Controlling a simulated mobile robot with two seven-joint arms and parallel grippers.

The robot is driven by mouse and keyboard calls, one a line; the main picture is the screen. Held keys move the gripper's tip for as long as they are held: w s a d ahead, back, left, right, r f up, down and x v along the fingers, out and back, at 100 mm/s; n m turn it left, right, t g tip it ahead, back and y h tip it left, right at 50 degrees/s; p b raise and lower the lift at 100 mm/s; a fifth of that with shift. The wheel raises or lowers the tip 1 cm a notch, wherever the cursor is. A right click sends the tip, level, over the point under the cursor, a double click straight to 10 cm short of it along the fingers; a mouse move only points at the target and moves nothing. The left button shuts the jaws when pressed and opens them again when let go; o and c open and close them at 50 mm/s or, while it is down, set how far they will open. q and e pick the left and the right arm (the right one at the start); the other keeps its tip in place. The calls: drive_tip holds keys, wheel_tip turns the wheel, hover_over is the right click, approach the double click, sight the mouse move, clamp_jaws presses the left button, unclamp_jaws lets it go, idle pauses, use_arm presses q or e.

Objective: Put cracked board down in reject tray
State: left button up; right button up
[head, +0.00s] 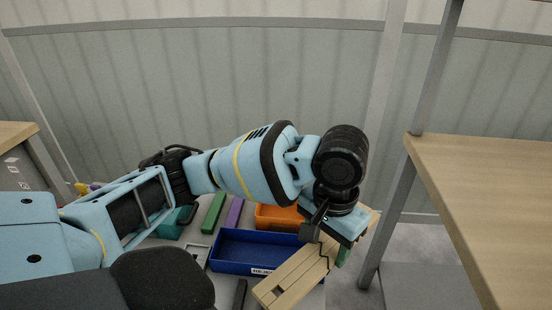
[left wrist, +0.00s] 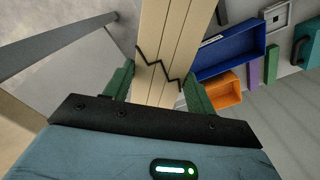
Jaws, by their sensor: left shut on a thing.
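The cracked board (head: 288,281) is pale slatted wood with a dark zigzag crack across it. My left gripper (head: 327,246) is shut on it near the crack. In the left wrist view, the green fingers (left wrist: 159,92) close on both sides of the board (left wrist: 165,45). The blue tray also shows in the left wrist view (left wrist: 232,50), beside the board, and looks empty. My right gripper is not in view.
An orange bin (head: 278,217) stands behind the blue tray. A green block (head: 213,213) and a purple block (head: 234,213) lie to its left. A wooden table (head: 490,190) and grey post (head: 395,200) stand on the right.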

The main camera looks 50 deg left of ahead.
sight(321, 236)
use_arm(q)
drive_tip(key=shift+w+a+f, duration=0.1)
drive_tip(key=shift+a+f, duration=0.1)
drive_tip(key=shift+f, duration=0.05)
drive_tip(key=shift+w+a+f+m, duration=0.4)
drive_tip(key=shift+a+f, duration=0.05)
drive_tip(key=shift+f, duration=0.15)
drive_tip(key=shift+w+a+f+m, duration=0.35)
drive_tip(key=shift+a+f+m, duration=0.1)
drive_tip(key=shift+f, duration=0.15)
drive_tip(key=w+a+f+m, duration=0.2)
drive_tip(key=a+f+m, duration=0.2)
drive_tip(key=a+f, duration=0.4)
drive_tip(key=w+a+f+m, duration=0.2)
drive_tip(key=a+f+m, duration=0.2)
drive_tip(key=a+f, duration=0.4)
drive_tip(key=a, duration=0.4)
drive_tip(key=shift+f+p, duration=0.15)
drive_tip(key=shift+p, duration=0.2)
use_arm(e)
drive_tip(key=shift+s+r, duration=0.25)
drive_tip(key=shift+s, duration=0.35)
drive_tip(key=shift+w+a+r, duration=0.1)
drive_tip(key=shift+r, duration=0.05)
